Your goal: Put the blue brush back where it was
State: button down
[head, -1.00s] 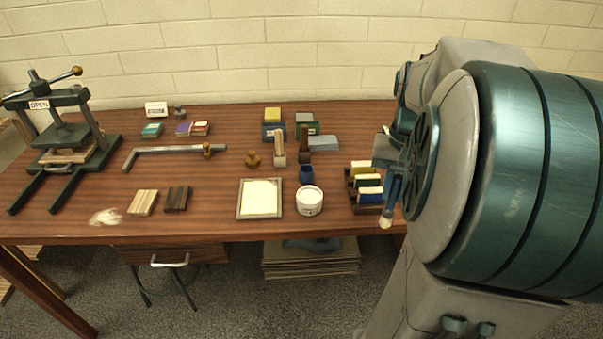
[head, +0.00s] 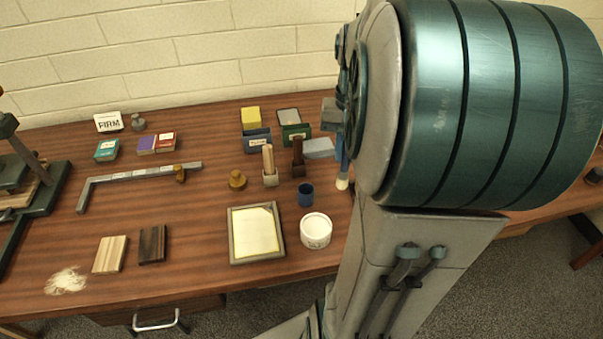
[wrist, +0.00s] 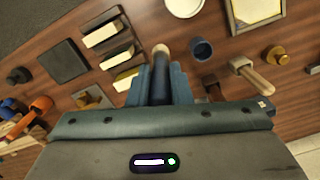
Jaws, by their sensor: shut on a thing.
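The blue brush (head: 342,168) hangs tip down from my gripper, its pale bristle end lowest, to the right of the small blue cup (head: 306,195). In the wrist view my gripper (wrist: 160,78) is shut on the brush's handle, and the pale tip (wrist: 161,50) points away from me. The blue cup (wrist: 200,48) shows beside the tip there, apart from it. In the head view my arm hides most of the gripper. I cannot tell the tip's height above the table.
A white tub (head: 316,231), a framed tray (head: 231,240) and two upright wooden-handled tools (head: 268,160) (head: 298,158) stand nearby. A dark rack (wrist: 122,42) of pale bars lies left of the brush in the wrist view.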

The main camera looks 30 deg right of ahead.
jog(key=w+a+f+p, duration=0.1)
jog(key=w+a+f, duration=0.4)
jog(key=w+f, duration=0.2)
jog(key=shift+a+f, duration=0.2)
jog(key=shift+f, duration=0.95)
jog(key=shift+f, duration=0.15)
jog(key=c, duration=1.3)
grip_release()
